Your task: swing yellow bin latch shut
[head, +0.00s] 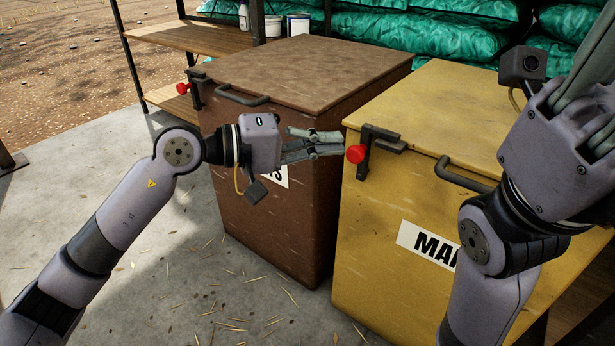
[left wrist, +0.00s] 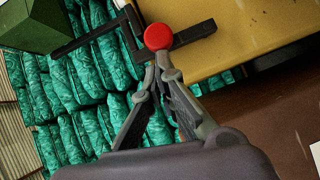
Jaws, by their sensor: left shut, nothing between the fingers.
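The yellow bin (head: 400,215) stands at the centre right with its lid (head: 440,105) down. Its dark latch (head: 382,138) sits at the lid's front left corner, with a red knob (head: 356,154) on its near end. My left gripper (head: 340,143) is shut and empty, its fingertips beside the knob. In the left wrist view the tips (left wrist: 160,66) meet just below the red knob (left wrist: 158,37), with the dark latch bar (left wrist: 195,33) behind; I cannot tell whether they touch. My right gripper (head: 590,75) is at the upper right, partly cut off by the frame edge.
A brown bin (head: 275,185) stands just left of the yellow one, below and behind my left gripper. A handle (head: 462,175) juts from the yellow bin's front. Shelving (head: 180,40) and green sacks (head: 450,35) stand behind. The concrete floor (head: 230,300) in front is clear apart from straw.

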